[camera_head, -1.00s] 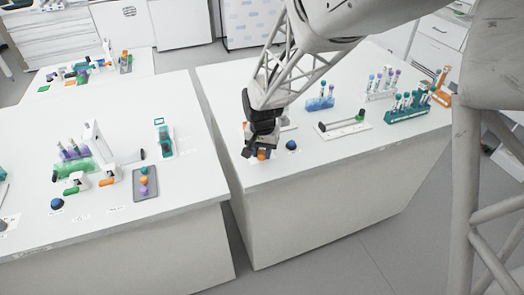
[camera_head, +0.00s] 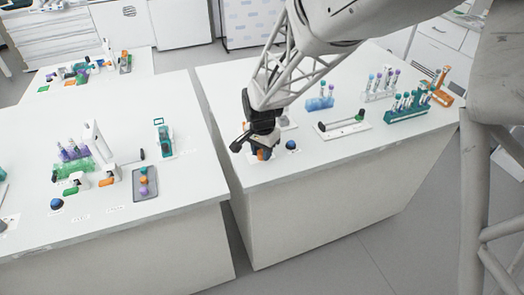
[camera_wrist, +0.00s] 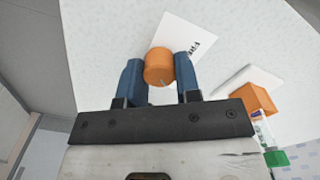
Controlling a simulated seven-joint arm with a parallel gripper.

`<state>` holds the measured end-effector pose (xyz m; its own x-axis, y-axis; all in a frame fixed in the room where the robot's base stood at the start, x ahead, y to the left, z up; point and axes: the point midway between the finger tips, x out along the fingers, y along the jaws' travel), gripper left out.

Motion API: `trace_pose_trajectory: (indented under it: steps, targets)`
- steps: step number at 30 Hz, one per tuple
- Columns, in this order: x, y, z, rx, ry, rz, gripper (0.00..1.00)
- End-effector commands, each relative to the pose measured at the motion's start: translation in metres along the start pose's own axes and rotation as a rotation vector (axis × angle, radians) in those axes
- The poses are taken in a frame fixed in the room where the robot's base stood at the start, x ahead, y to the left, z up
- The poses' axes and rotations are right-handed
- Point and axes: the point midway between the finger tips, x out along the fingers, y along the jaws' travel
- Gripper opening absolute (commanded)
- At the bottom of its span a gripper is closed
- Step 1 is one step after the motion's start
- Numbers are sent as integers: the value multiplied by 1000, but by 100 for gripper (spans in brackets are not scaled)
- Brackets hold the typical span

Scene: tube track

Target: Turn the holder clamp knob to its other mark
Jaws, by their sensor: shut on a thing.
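The orange clamp knob (camera_wrist: 160,66) is a short cylinder with a small pale line on its near side, seen in the wrist view. My gripper (camera_wrist: 161,78) has its blue fingers on either side of the knob and is shut on it. A white card (camera_wrist: 185,42) with partly hidden dark lettering lies just beyond the knob. In the head view my gripper (camera_head: 262,153) points down at the front left corner of the right bench, with a bit of the orange knob (camera_head: 261,155) showing between the fingers.
In the head view a dark blue dome (camera_head: 291,145) sits right of my gripper. Tube racks (camera_head: 406,113) stand farther right.

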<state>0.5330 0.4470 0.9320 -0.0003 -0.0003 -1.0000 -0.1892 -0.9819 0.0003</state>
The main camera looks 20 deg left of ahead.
Motion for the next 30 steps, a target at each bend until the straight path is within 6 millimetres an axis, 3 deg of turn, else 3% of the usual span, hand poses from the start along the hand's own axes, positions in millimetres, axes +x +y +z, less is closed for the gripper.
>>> trace_pose_trajectory:
  steps: [2,3,8,20,30]
  targets:
    - [-1,0,0,0,0,-1,7]
    - [-1,0,0,0,0,-1,34]
    - [-1,0,0,0,0,-1,56]
    - [-4,0,0,-1,1,-1,56]
    - [-38,-1,0,-1,2,-2,56]
